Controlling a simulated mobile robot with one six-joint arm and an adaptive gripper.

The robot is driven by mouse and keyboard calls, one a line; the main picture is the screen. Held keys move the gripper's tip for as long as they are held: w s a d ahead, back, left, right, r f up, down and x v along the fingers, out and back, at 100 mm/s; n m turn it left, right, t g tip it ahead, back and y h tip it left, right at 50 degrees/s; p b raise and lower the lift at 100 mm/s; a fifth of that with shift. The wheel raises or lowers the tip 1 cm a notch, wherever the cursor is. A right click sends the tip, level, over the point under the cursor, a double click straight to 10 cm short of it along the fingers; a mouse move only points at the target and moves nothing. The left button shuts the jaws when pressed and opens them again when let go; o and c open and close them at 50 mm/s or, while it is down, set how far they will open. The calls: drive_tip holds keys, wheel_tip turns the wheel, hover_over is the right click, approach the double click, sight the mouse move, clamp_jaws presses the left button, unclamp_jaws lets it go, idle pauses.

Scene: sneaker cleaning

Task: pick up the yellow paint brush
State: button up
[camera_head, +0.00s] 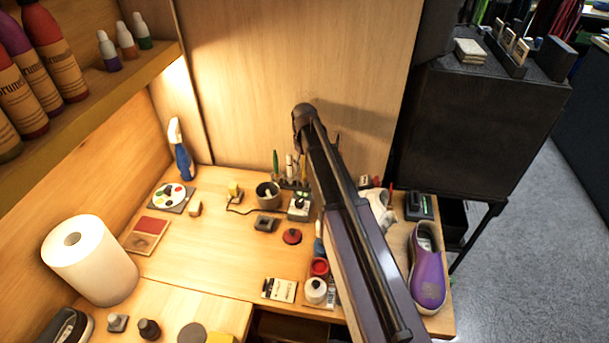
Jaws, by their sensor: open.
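A small yellow item (235,190) stands on the wooden desk, left of a dark cup (268,194). It may be the yellow paint brush, but it is too small to tell. My arm runs from the bottom right up to a dark rounded joint near the wooden back panel and covers part of the desk's right side. I cannot make out my gripper or its fingertips.
A paper roll (92,262) stands at the left, near a paint palette (172,196). Thin tools (289,168) stand behind the cup. A purple shoe (428,272) sits at the right edge. The desk's middle left is mostly clear. A black cabinet (480,130) stands at the right.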

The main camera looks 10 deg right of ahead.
idle(0.4)
clamp_jaws()
drive_tip(key=shift+r, duration=0.2)
wheel_tip(320, 180, up, 10)
drive_tip(key=p, duration=1)
drive_tip(key=shift+f, duration=0.15)
idle(0.8)
